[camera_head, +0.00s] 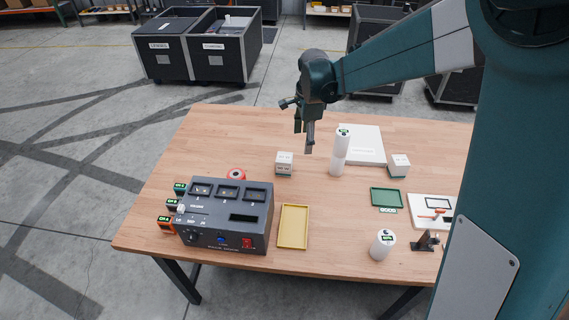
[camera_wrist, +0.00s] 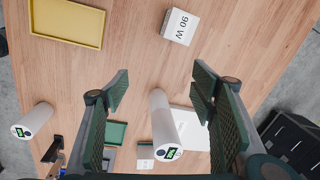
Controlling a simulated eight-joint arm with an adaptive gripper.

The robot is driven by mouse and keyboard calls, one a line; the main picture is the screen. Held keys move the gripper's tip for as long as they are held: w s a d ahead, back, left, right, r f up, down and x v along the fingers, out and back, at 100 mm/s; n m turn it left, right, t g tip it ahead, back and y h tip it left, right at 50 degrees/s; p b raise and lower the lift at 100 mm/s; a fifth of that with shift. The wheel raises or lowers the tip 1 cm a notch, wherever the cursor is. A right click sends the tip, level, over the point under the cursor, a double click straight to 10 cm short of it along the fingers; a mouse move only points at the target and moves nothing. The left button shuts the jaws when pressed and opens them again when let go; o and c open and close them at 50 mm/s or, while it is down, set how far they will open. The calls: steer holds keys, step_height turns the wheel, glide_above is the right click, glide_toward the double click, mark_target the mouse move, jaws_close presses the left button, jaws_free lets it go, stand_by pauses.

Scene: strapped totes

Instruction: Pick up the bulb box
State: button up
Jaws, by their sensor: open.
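A small white box (camera_head: 284,164) stands on the wooden table, left of the tall white cylinder. In the wrist view this box (camera_wrist: 180,26) reads "90 W" on its top and lies beyond my fingertips. A second white box (camera_head: 399,166) with a green lower band stands at the right; it shows partly in the wrist view (camera_wrist: 145,155). Which one is the bulb box is not plainly marked. My gripper (camera_head: 309,143) hangs above the table, right of the 90 W box. In the wrist view my gripper (camera_wrist: 160,86) is open, its fingers wide apart and empty.
The tall white cylinder (camera_head: 340,152) stands close to my gripper, before a flat white case (camera_head: 361,145). A grey device (camera_head: 229,222), yellow tray (camera_head: 293,228), green tray (camera_head: 387,197) and shorter cylinder (camera_head: 383,244) stand nearer. Bare wood surrounds the 90 W box.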

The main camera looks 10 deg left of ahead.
mark_target(284, 157)
steer(key=w+a+f+m, duration=0.1)
steer(key=a+f, duration=0.1)
steer(key=f, duration=0.1)
steer(key=w+a+f+m+g, duration=0.1)
steer(key=w+a+f, duration=0.1)
steer(key=a+f, duration=0.1)
steer(key=w+a+f+m+p, duration=0.1)
steer(key=a+f, duration=0.2)
steer(key=f, duration=0.1)
steer(key=shift+w+a+m, duration=0.1)
steer(key=shift+w+m, duration=0.2)
steer(key=shift+f, duration=0.15)
steer(key=shift+f, duration=1.2)
steer(key=shift+f, duration=0.1)
steer(key=shift+s+f, duration=0.15)
steer(key=shift+f, duration=2.35)
steer(key=shift+c, duration=0.2)
steer(key=c, duration=1)
